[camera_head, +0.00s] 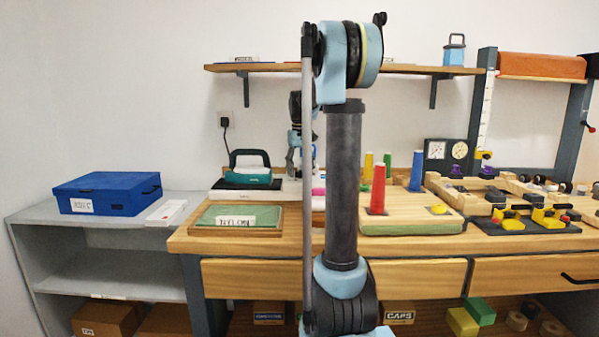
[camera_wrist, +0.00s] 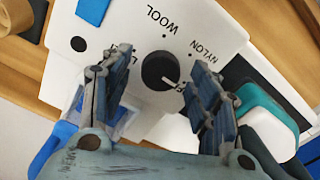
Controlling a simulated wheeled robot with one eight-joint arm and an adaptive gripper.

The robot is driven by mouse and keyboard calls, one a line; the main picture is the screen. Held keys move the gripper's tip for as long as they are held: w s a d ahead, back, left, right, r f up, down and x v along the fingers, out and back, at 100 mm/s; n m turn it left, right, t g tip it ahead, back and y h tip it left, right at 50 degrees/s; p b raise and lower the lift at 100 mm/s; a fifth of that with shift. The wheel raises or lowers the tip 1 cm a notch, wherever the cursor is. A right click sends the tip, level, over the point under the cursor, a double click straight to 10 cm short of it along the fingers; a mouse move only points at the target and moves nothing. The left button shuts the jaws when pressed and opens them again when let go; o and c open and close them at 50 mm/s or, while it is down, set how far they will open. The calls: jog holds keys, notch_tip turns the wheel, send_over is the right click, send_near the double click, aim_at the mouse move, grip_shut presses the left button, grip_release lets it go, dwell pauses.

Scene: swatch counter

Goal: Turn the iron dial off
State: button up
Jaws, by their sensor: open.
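In the wrist view, the black round dial (camera_wrist: 160,71) sits on a white panel (camera_wrist: 130,28) printed with WOOL, NYLON and other labels partly hidden by my fingers. A short white pointer mark on the dial points to the lower right, toward a partly covered label. My gripper (camera_wrist: 160,62) is open, with one finger on each side of the dial. I cannot tell whether either finger touches it. The teal iron (camera_head: 250,171) stands at the back left of the counter in the head view; a teal and white part of it (camera_wrist: 268,108) shows in the wrist view.
A board with colored cones (camera_head: 405,218) is right of my arm. A blue box (camera_head: 105,193) sits on the grey shelf at left. My arm hides the middle of the counter.

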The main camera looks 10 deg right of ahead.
jog(key=shift+w+r, duration=0.1)
jog(key=shift+r, duration=3.6)
